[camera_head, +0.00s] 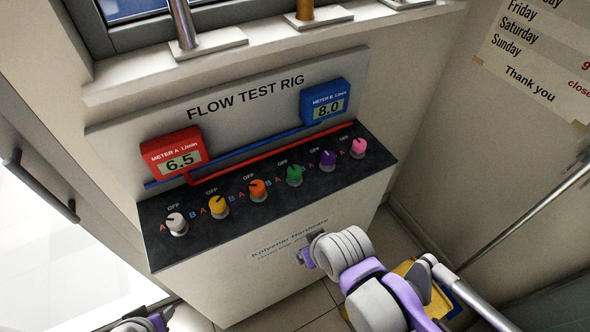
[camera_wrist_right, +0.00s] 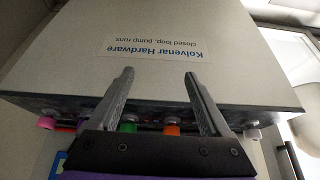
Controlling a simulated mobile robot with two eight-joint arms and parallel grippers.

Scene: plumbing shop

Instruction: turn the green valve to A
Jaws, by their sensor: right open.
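The green valve (camera_head: 294,174) is a round knob on the dark sloping top of the flow test rig, between the orange and purple knobs. Its pointer is too small to read surely. It also shows in the right wrist view (camera_wrist_right: 128,127), partly hidden behind my gripper. My right gripper (camera_head: 306,252) is in front of the rig's white front face, below the knob row and apart from the green valve. In the right wrist view its two fingers (camera_wrist_right: 158,76) are spread with nothing between them.
White (camera_head: 176,224), yellow (camera_head: 217,206), orange (camera_head: 257,190), purple (camera_head: 328,160) and pink (camera_head: 358,148) knobs share the row. Red meter A (camera_head: 172,155) reads 6.5; blue meter B (camera_head: 325,101) reads 8.0. A yellow object (camera_head: 440,300) is on the floor at right.

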